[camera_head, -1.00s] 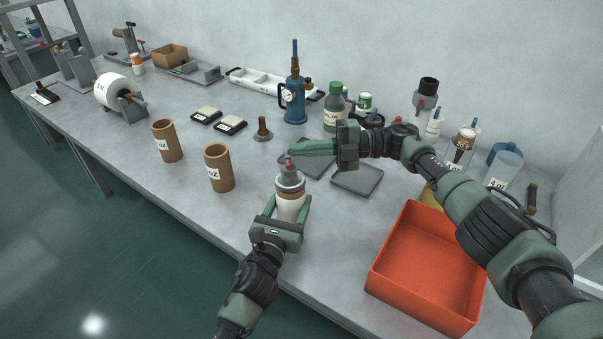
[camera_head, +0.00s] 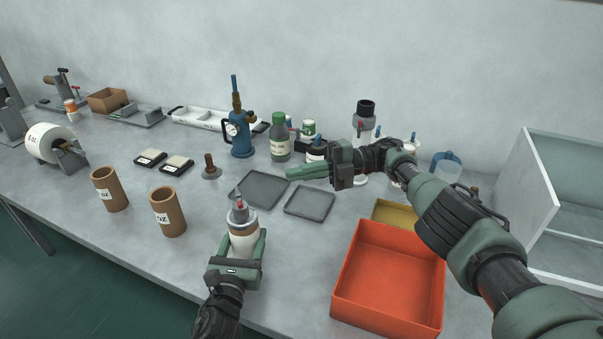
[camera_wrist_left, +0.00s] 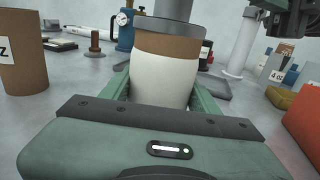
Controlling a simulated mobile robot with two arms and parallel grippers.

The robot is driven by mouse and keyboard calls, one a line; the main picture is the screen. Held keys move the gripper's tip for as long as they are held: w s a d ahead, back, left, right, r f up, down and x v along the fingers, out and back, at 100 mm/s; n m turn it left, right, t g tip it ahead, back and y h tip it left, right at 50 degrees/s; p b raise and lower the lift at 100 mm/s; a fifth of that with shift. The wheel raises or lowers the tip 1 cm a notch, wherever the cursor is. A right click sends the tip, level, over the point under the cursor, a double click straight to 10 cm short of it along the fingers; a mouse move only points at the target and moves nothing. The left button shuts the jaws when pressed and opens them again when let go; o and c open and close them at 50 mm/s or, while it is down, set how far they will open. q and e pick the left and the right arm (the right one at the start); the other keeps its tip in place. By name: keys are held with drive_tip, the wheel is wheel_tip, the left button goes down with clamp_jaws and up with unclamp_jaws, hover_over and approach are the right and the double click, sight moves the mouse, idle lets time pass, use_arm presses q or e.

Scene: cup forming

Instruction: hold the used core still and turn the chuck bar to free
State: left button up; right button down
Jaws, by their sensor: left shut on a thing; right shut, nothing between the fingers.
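The used core (camera_head: 244,242) is an upright cylinder with a white wrap and a brown band. It also shows large in the left wrist view (camera_wrist_left: 163,78). My left gripper (camera_head: 240,246) is shut around it near the table's front edge. A grey metal chuck (camera_head: 242,215) sits on the core's top, with a small red-tipped part (camera_head: 240,202) standing up from it. The chuck bar cannot be told apart clearly. My right gripper (camera_head: 290,173) is shut and empty, its fingers pointing left, above and to the right of the chuck and apart from it.
An orange bin (camera_head: 390,275) stands right of the core, below my right arm. Two brown tubes (camera_head: 168,212) (camera_head: 109,190) stand to its left. Flat grey trays (camera_head: 309,202) (camera_head: 262,189) lie behind it. A blue pump (camera_head: 241,138) and bottles (camera_head: 280,138) stand farther back.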

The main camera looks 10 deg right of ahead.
use_arm(q)
drive_tip(key=shift+f, duration=0.3)
use_arm(e)
drive_tip(key=shift+d, duration=0.4)
drive_tip(key=shift+s, duration=0.1)
use_arm(q)
drive_tip(key=o, duration=1.3)
drive_tip(key=shift+c, duration=0.2)
drive_tip(key=shift+o, duration=1.4)
drive_tip(key=shift+r, duration=0.1)
